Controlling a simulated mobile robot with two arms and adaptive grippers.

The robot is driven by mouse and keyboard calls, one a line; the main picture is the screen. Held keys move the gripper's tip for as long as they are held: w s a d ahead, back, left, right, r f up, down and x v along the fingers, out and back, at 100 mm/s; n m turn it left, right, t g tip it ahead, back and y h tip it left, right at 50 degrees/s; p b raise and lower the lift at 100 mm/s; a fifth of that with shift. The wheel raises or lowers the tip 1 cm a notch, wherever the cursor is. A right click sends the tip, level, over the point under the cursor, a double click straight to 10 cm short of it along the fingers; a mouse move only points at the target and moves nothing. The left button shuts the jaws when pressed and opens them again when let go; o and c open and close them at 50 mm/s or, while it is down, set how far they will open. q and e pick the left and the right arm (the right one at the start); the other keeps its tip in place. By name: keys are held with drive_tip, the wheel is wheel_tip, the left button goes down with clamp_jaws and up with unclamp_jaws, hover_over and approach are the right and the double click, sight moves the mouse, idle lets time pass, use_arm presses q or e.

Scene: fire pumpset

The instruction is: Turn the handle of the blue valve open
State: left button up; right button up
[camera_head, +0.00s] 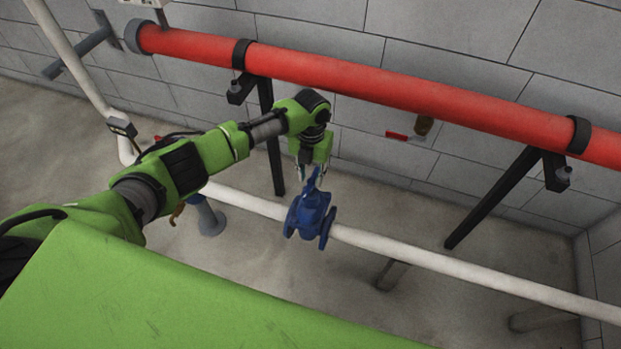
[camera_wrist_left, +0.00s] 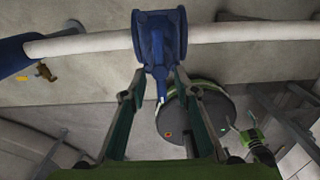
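The blue valve (camera_head: 310,215) sits on the white pipe, near the middle of the head view. Its blue handle (camera_head: 312,183) sticks up toward my left gripper (camera_head: 312,177), which reaches down from above. In the left wrist view the valve body (camera_wrist_left: 160,35) is at the top, and the handle (camera_wrist_left: 159,82) points toward the camera. The two fingers of the left gripper (camera_wrist_left: 159,76) stand apart on either side of the handle, with narrow gaps visible. A small green part with prongs at the lower right of the wrist view may be my right gripper (camera_wrist_left: 250,138); its state is unclear.
The white pipe (camera_head: 440,257) runs low along the wall. A thick red pipe (camera_head: 370,92) runs above it on black brackets (camera_head: 500,190). A small red item (camera_head: 397,136) is by the wall. A brass-colored fitting (camera_wrist_left: 45,72) shows left in the wrist view. Open floor surrounds the white pipe.

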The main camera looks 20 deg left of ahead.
use_arm(q)
drive_tip(key=shift+f, duration=0.9)
clamp_jaws()
drive_tip(key=shift+n, duration=0.4)
